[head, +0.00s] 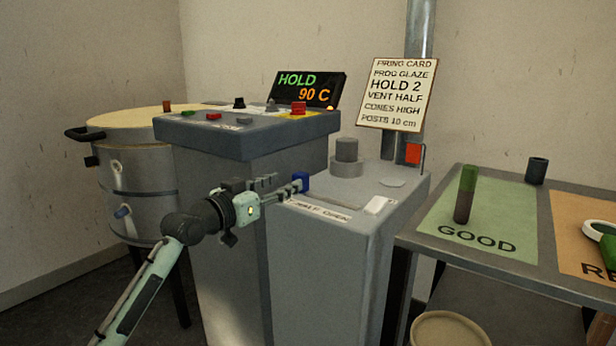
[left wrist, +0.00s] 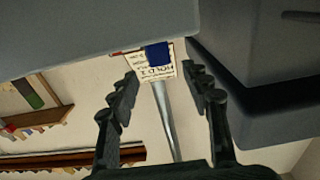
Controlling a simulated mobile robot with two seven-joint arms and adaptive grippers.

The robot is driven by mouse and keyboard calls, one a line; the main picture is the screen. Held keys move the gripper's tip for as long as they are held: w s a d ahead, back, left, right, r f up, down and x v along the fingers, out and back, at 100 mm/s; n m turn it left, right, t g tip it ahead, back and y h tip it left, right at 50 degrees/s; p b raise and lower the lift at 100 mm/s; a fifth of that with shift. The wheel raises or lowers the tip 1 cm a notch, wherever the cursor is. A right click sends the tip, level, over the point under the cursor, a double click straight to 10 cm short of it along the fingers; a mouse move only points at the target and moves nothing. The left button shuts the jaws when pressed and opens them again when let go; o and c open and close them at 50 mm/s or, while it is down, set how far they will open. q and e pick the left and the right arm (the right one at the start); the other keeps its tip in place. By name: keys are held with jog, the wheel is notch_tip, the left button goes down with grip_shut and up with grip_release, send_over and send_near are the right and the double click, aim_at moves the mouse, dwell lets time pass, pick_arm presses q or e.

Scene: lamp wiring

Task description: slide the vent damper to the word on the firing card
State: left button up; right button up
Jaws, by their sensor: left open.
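The firing card (head: 396,96) stands at the back and reads "VENT HALF" among its lines. A blue block (head: 301,181), seemingly the damper's handle, sits at the left front edge of the grey box top. A white label strip (head: 318,210) on that edge reads "HALF OPEN"; the blue block is left of these words. My left gripper (head: 288,188) is at the blue block, fingers pointing at it. In the left wrist view the fingers (left wrist: 160,88) are apart, with the blue block (left wrist: 157,55) ahead between them; contact is not clear. My right gripper is not in view.
A control box (head: 245,135) with buttons and a display (head: 309,90) reading "HOLD 90 C" stands behind my left gripper. A round kiln (head: 130,170) is at left. A red flag (head: 413,153) is by the pipe. A table (head: 480,255) with a "GOOD" mat is at right.

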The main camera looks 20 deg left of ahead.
aim_at(296, 177)
pick_arm(q)
jog(key=x, duration=0.7)
jog(key=shift+w, duration=0.1)
jog(key=shift+c, duration=0.6)
grip_shut()
